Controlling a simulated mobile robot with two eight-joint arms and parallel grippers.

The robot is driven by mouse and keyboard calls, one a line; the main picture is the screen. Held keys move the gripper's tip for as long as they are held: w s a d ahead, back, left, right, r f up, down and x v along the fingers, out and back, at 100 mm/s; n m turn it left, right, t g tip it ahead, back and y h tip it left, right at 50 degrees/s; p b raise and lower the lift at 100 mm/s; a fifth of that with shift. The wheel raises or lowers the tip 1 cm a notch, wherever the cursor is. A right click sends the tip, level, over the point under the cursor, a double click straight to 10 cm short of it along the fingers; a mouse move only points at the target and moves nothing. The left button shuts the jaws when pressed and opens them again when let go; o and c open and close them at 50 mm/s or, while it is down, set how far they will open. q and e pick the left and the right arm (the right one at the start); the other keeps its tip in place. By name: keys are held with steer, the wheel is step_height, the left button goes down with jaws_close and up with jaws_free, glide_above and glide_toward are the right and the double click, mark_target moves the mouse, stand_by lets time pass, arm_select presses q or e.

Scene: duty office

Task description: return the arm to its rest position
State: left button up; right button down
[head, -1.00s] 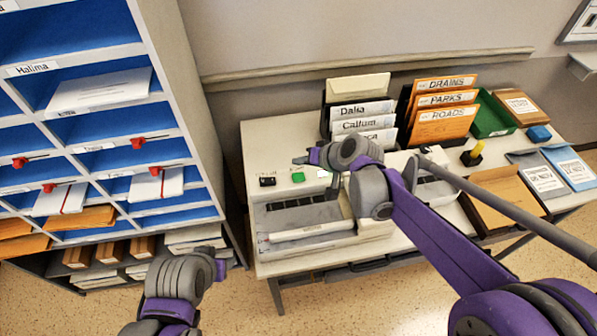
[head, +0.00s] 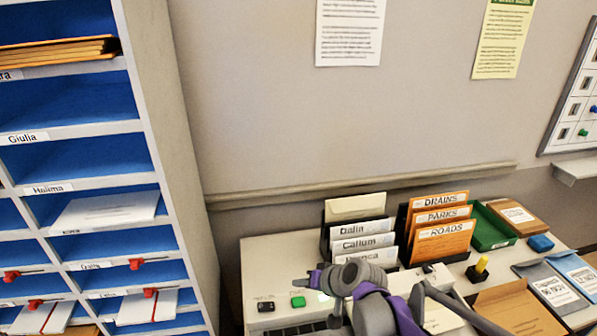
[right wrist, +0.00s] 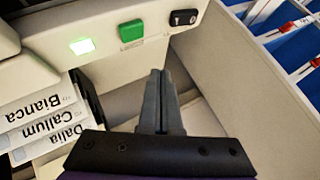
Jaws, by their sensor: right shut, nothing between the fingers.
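My right gripper (head: 316,278) is over the pale machine (head: 262,265) on the table, with its purple and grey arm reaching in from the lower right. In the right wrist view its two grey fingers (right wrist: 160,100) are together and hold nothing. They point toward the machine's panel, apart from the green button (right wrist: 131,31), the black switch (right wrist: 183,17) and the lit green lamp (right wrist: 82,46). My left gripper is outside both current views.
A rack of blue pigeonholes (head: 150,110) stands at the left. White name folders (head: 365,243), orange folders (head: 445,236), a green tray (head: 493,230) and a yellow-handled stamp (head: 480,268) crowd the table. A ledge (head: 300,194) runs along the wall.

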steer(key=s+d+f+h, duration=0.2)
steer(key=s+d, duration=0.6)
steer(key=s, duration=0.4)
steer(key=s+d+f+h, duration=0.1)
steer(key=s+d+h, duration=0.3)
steer(key=s+d, duration=0.5)
steer(key=s, duration=0.4)
steer(key=shift+s+f+g+h, duration=0.15)
steer(key=shift+f+g+h, duration=0.2)
steer(key=shift+g+h, duration=0.05)
